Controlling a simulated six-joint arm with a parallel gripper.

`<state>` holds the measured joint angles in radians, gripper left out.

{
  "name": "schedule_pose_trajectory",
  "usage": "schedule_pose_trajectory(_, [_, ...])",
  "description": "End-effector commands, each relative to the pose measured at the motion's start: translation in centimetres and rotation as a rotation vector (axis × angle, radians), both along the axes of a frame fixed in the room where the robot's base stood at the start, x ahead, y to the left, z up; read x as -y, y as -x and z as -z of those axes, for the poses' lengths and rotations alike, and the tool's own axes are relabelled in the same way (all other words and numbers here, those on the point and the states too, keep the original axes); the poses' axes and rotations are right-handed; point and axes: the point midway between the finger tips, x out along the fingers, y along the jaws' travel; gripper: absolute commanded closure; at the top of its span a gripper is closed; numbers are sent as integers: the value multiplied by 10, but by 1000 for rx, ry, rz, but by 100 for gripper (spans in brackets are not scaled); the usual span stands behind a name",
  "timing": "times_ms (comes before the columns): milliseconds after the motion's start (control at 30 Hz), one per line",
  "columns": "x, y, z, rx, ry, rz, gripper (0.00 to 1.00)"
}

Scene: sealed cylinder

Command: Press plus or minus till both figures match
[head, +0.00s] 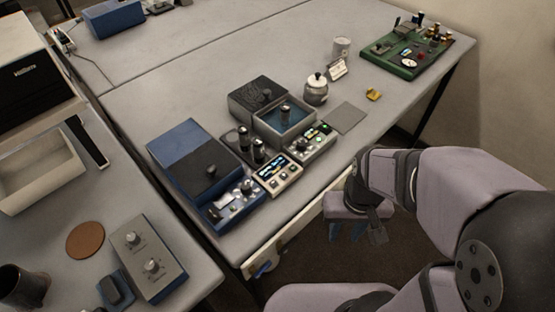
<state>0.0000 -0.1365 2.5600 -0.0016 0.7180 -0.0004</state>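A small beige unit with a lit screen (271,168) and a row of buttons below it stands near the front edge of the table. The screen shows coloured marks, but its figures are too small to read, and I cannot tell which buttons are plus and minus. My gripper (376,234) hangs at the end of my arm, to the right of the unit and beyond the table's front edge. It is small and dark here, and I cannot tell whether its fingers are open or shut. It is apart from the unit.
A blue box with a dark panel (211,171) stands left of the unit. A grey-green device (309,148) and an open box (284,141) stand behind it. A lidded pot (316,93) and a green board (405,62) are farther back. The table's far middle is clear.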

Motion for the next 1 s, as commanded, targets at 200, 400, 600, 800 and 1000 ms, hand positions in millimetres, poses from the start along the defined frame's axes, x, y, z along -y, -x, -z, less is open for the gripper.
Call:
schedule_pose_trajectory(200, [0,0,0,0,0,0,100])
schedule_pose_trajectory(400, [0,0,0,0,0,0,100])
schedule_pose_trajectory(600, [0,0,0,0,0,0,100])
schedule_pose_trajectory(800, [0,0,0,0,0,0,100])
schedule_pose_trajectory(1000, [0,0,0,0,0,0,100])
